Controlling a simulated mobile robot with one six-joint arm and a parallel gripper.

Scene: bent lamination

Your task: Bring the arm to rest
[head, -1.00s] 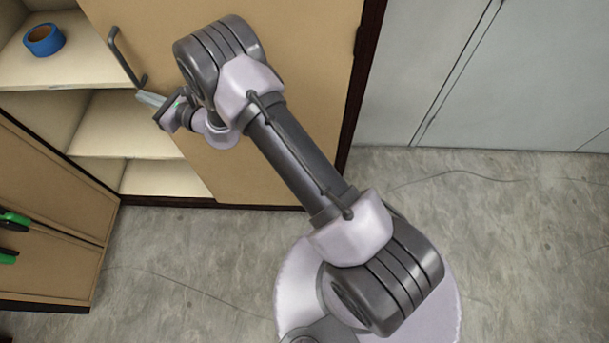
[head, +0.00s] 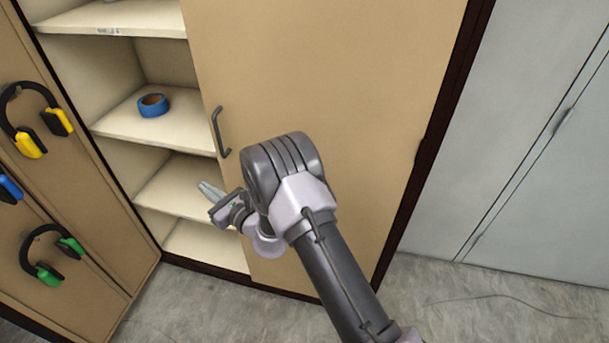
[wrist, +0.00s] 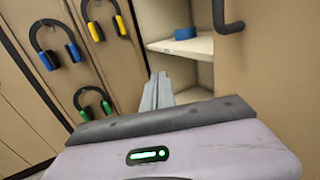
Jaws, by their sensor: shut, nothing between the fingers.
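My gripper (head: 205,189) is in front of the open left part of the cabinet, at the height of a lower shelf in the head view. Its fingers are shut together and empty; they also show in the wrist view (wrist: 157,92). The fingers appear apart from the cabinet door handle (head: 220,132), which is up and to the right of them. My arm is bent and reaches up from the lower right of the head view, in front of the closed tan door (head: 320,80).
A blue tape roll (head: 153,105) lies on a shelf (head: 115,122). The open left door (head: 75,190) carries yellow (head: 38,120), blue (head: 8,188) and green earmuffs (head: 52,252). A grey cabinet (head: 530,150) stands at the right. Bare floor (head: 450,290) lies in front.

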